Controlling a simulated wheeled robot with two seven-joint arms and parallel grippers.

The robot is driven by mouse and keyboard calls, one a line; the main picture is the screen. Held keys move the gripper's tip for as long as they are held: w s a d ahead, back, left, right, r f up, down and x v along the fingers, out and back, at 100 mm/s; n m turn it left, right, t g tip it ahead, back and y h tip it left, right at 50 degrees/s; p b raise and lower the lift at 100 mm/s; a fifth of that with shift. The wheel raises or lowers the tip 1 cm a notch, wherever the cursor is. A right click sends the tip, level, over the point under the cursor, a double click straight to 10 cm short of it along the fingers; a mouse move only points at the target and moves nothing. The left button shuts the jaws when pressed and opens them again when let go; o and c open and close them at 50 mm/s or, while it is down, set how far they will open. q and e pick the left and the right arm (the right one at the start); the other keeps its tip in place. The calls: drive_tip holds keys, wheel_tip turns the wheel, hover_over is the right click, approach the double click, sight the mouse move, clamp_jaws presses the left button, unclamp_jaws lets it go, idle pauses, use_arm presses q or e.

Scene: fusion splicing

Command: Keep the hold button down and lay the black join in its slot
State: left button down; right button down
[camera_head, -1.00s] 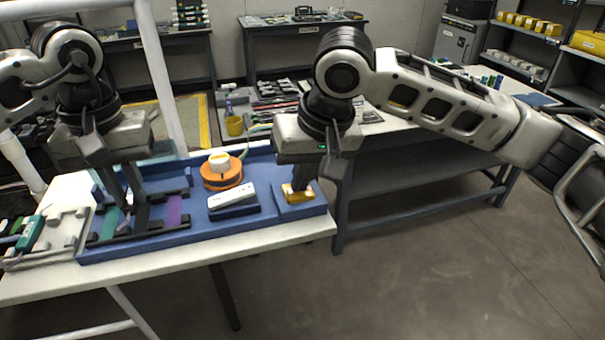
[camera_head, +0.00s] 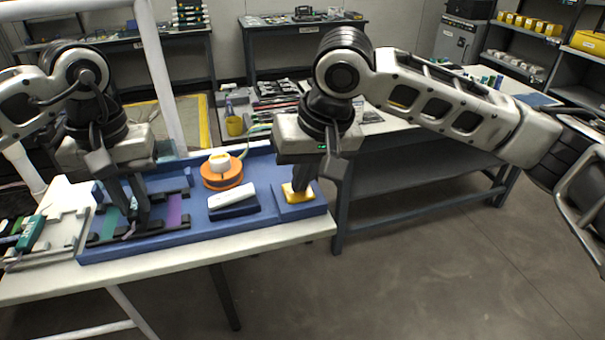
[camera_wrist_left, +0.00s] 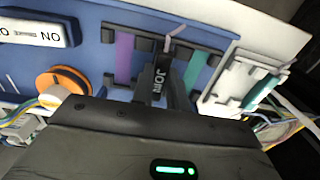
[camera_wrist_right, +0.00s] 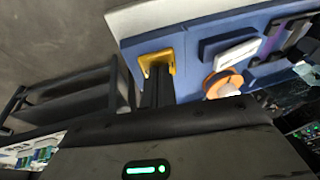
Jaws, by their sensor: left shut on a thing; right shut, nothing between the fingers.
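The black join (camera_wrist_left: 159,80), marked JOIN, is between the fingers of my left gripper (camera_wrist_left: 168,70), with a lilac strand at its far end. My left gripper also shows in the head view (camera_head: 136,212), low over the black-railed frame (camera_head: 96,239) on the blue board. The join lies between a purple strip (camera_wrist_left: 124,58) and a teal strip (camera_wrist_left: 190,72); the fingers hide the slot, so I cannot tell whether it touches the bottom. My right gripper (camera_head: 299,190) is shut and empty, its tips down on the yellow hold button (camera_head: 291,197), which also shows in the right wrist view (camera_wrist_right: 148,62).
Between the grippers stand an orange spool (camera_head: 221,178) with a white top and a white block (camera_head: 232,195) on a blue base. A pale tray (camera_head: 62,238) with a green piece (camera_head: 30,234) lies at the left. The table's front edge is clear.

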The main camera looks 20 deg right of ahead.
use_arm(q)
drive_tip(key=shift+f, duration=0.75)
idle(0.6)
drive_tip(key=c, duration=1.3)
unclamp_jaws()
drive_tip(key=shift+r, duration=0.25)
drive_tip(key=shift+c, duration=0.3)
drive_tip(key=shift+r, duration=0.65)
wheel_tip(320, 180, up, 9)
